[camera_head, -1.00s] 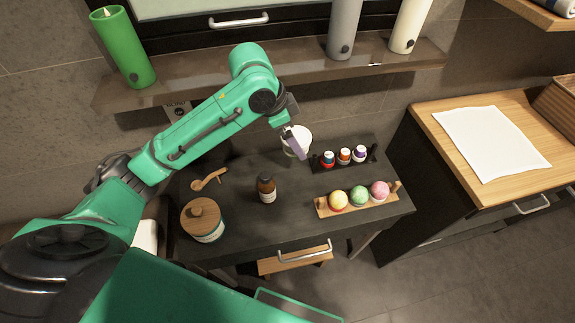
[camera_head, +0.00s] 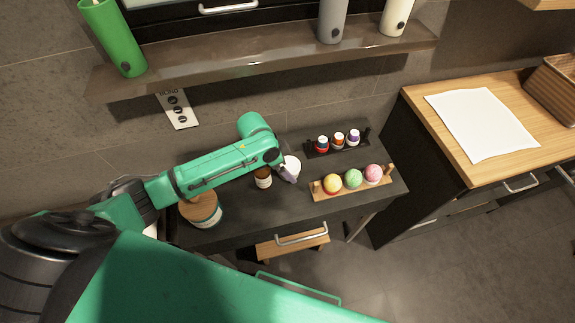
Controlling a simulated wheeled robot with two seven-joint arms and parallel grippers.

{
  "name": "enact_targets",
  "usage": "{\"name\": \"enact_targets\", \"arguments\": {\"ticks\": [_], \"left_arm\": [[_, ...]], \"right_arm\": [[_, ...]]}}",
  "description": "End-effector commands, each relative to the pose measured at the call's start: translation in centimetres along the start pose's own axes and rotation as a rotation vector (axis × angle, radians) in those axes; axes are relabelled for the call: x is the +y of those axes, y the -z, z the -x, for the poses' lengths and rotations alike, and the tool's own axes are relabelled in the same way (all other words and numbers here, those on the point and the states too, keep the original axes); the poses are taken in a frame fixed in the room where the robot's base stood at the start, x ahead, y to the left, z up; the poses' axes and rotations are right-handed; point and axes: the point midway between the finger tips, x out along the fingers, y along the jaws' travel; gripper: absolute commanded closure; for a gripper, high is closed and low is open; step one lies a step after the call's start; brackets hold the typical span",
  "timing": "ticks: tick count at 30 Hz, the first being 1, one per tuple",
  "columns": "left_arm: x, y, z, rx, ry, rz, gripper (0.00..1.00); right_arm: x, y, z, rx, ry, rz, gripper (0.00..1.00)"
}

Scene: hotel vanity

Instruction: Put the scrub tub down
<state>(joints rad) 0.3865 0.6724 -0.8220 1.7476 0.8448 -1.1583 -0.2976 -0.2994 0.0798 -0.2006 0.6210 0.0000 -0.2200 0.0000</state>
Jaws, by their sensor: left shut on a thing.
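A small white tub (camera_head: 293,162), which I take for the scrub tub, is at my left gripper (camera_head: 287,172) over the middle of the dark vanity table (camera_head: 262,218). The left gripper is shut on the tub. I cannot tell whether the tub's base touches the table. A brown bottle (camera_head: 263,178) stands close to the left of the tub, its top partly hidden by my left arm. My right gripper is out of view.
Three small bottles (camera_head: 339,140) stand in a dark rack at the back right. A wooden tray (camera_head: 345,190) holds three coloured balls. A wooden-lidded jar (camera_head: 205,212) stands at left, partly behind my arm. Bare tabletop lies in front of the bottle and tub.

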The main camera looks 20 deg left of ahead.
Motion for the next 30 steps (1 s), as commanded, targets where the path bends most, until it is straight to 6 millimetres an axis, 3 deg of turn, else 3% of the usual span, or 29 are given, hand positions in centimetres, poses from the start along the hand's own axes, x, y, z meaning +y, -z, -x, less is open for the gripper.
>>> {"name": "enact_targets", "arguments": {"ticks": [6,7,8,16,20,30], "left_arm": [[0.0,-0.1,-0.2,0.000,0.000,0.001,0.71],[0.0,-0.1,-0.2,0.000,0.000,0.001,0.02],[0.0,-0.1,-0.2,0.000,0.000,0.001,0.00],[0.0,0.0,0.1,0.000,0.000,0.000,0.00],[-0.1,0.0,1.3,0.001,0.001,0.000,0.00],[-0.1,0.0,9.0,0.000,0.003,-0.001,0.00]], "right_arm": [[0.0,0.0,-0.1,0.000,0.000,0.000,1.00],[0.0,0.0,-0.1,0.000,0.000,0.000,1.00],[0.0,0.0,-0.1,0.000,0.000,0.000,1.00],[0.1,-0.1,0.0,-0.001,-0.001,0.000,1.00],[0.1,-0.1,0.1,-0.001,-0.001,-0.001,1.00],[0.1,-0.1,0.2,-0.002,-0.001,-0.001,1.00]]}}
